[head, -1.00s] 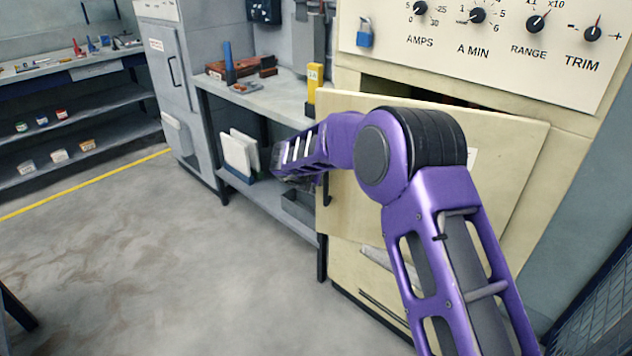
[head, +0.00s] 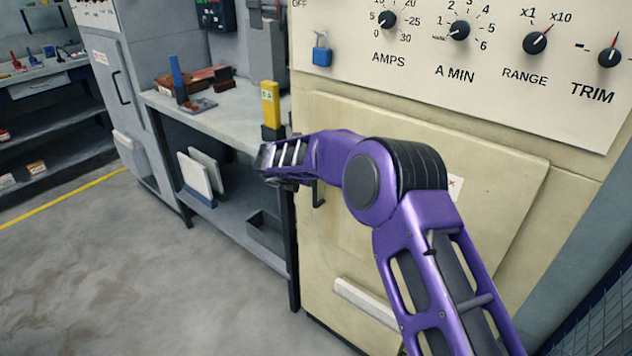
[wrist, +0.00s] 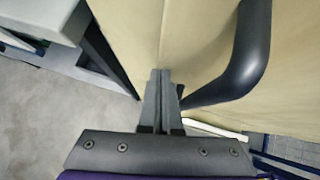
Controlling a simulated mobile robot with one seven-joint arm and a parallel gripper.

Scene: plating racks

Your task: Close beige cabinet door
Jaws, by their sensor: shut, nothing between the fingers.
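The beige cabinet door (head: 490,185) is on the front of the beige cabinet below the dial panel. In the head view it looks flush or nearly flush with the frame; my purple arm hides part of it. Its dark handle (head: 319,192) is near the left edge. In the wrist view the door surface (wrist: 200,40) fills the upper middle, and the curved black handle (wrist: 250,60) is to the right of my fingers. My gripper (wrist: 160,75) is shut and empty, its fingertips at or close to the door face near its left edge; contact cannot be told.
A grey workbench (head: 225,115) with a yellow device (head: 270,103) stands directly left of the cabinet. White panels (head: 195,172) lean on its lower shelf. A white bar (head: 365,300) is low on the cabinet front. The floor (head: 120,270) at left is clear.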

